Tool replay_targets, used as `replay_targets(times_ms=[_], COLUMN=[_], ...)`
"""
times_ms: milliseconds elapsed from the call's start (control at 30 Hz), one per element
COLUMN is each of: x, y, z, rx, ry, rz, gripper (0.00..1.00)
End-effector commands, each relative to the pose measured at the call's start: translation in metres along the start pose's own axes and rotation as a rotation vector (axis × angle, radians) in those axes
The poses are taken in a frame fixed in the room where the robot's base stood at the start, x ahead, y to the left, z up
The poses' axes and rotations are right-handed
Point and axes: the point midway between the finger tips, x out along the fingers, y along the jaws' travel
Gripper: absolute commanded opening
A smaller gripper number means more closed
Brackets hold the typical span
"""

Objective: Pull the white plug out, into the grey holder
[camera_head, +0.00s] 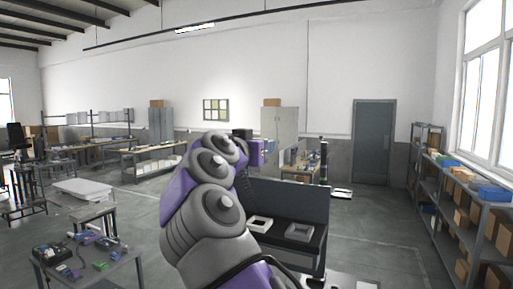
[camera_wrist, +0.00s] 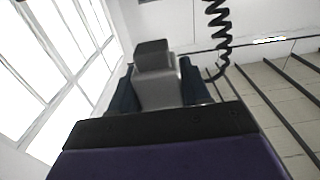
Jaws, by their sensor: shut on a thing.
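In the wrist view my gripper (camera_wrist: 160,92) is shut on the plug (camera_wrist: 158,90), a pale grey-white block with a darker grey end. The dark fingers press on its left and right sides. No socket shows around the plug in that view; high windows and the ceiling lie behind it. In the head view the grey holder (camera_head: 300,232) is a square frame with an opening, on a dark bench top, right of a similar white holder (camera_head: 260,223). My arm hides the bench's left part, and I cannot make out the plug in that view.
The bench has a tall grey back panel (camera_head: 290,203) behind the holders. A black coiled cable (camera_wrist: 218,35) hangs right of the plug. A table with small parts (camera_head: 85,262) stands at left, shelves with boxes (camera_head: 460,205) at right. The floor between bench and shelves is clear.

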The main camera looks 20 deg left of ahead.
Motion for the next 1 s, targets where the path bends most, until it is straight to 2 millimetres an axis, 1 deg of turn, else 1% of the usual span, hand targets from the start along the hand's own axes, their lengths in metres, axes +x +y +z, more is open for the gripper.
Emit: replay_targets(times_ms=[1000], x=[0.000], y=[0.000], z=[0.029], rx=[0.000], ry=[0.000], rz=[0.000], gripper=[0.16])
